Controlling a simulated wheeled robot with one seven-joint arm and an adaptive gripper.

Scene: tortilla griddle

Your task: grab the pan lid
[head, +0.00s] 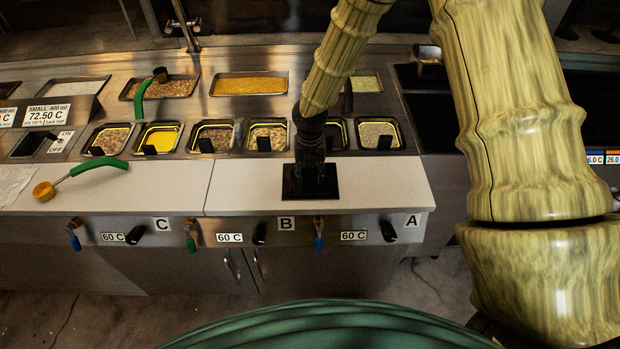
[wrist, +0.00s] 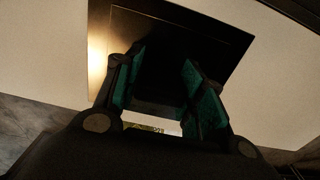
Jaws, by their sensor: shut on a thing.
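The pan lid is a flat black square plate (head: 293,189) at the front edge of the pale counter, in the middle of the head view. My gripper (head: 312,168) points down over it and is shut on it, near its middle. In the wrist view the lid (wrist: 205,25) fills the upper middle, beyond my gripper's green-padded fingers (wrist: 163,68). The fingers stand apart with the dark part of the lid between them. Its handle is too dark to make out. I cannot tell whether the lid rests on the counter or is slightly raised.
Food wells in steel frames (head: 268,137) line the counter behind the lid. A green-handled ladle (head: 85,172) lies at the left, and another ladle (head: 150,82) rests in a back tray. Valves and knobs (head: 319,240) line the front panel. The white counter (head: 375,185) beside the lid is clear.

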